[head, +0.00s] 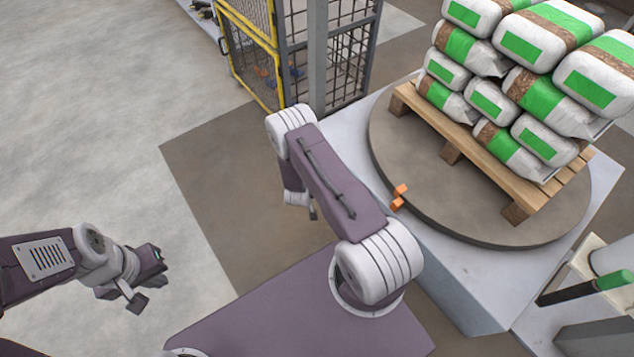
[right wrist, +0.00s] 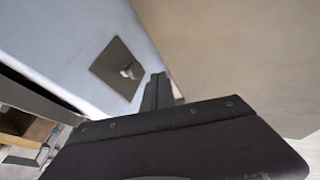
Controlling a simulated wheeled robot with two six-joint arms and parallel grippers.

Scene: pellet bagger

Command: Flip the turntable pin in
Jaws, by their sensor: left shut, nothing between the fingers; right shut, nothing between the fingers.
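The round grey-brown turntable (head: 400,165) sits on a pale base at the right in the head view. A small orange part (head: 399,196) stands at its near left rim; it may be the pin, but I cannot tell its position. My left gripper (head: 137,301) is shut and empty over the floor at lower left, far from the turntable. My right gripper is mostly hidden behind my arm in the head view. In the right wrist view its fingers (right wrist: 158,92) are together and empty, beside a dark square plate (right wrist: 118,68) with a small metal knob on a pale face.
A wooden pallet (head: 450,154) stacked with white and green bags (head: 500,90) stands on the turntable. A yellow-framed mesh cage (head: 250,55) is at the back. A green-ended dark bar (head: 575,290) is at lower right. The floor at left is clear.

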